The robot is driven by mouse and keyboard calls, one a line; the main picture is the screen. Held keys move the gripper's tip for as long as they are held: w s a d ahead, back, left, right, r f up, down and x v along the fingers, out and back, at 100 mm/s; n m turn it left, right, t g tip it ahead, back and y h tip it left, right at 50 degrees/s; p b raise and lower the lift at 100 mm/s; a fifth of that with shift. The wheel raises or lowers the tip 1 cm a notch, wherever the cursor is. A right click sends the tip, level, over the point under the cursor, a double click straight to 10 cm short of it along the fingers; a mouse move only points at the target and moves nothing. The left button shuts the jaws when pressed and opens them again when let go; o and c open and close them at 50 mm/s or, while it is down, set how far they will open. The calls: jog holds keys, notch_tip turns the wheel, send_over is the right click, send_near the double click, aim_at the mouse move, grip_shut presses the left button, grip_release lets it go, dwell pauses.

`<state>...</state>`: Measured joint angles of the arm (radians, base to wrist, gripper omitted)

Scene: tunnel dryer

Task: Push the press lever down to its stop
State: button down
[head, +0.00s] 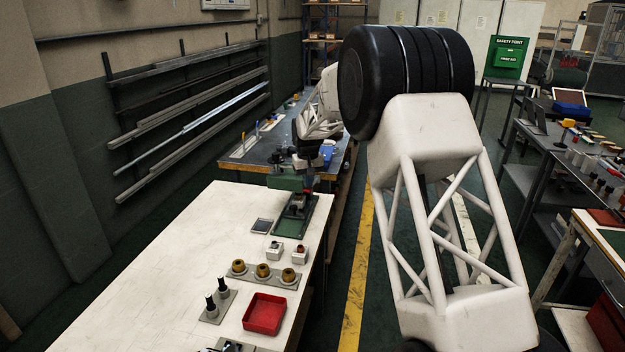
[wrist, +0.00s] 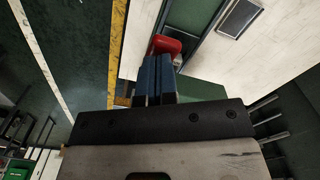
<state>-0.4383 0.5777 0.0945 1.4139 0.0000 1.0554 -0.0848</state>
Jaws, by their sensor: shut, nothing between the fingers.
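The press (head: 297,212) stands on a green base at the far right edge of the white table in the head view. Its lever is hard to make out there, behind my gripper. In the wrist view a red rounded part (wrist: 166,44), which looks like the lever's grip, lies just beyond my fingertips. The green base (wrist: 190,14) shows behind it. My gripper (wrist: 158,68) is shut and empty, its blue-black fingers side by side. In the head view my gripper (head: 309,184) points down above the press. I cannot tell whether the fingertips touch the red part.
A flat grey tile (head: 262,226) and two small white boxes (head: 299,255) are near the press. A fixture with brass-coloured knobs (head: 263,271), a red tray (head: 264,314) and black-topped posts (head: 222,288) stand closer. The table's left side is clear. A dark workbench (head: 262,150) stands behind.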

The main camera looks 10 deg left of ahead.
aim_at(308, 191)
jog(key=shift+f, duration=2.4)
dwell(1.1)
jog(key=shift+r, duration=0.1)
jog(key=shift+r, duration=4.45)
jog(key=shift+r, duration=0.1)
jog(key=shift+r, duration=1.95)
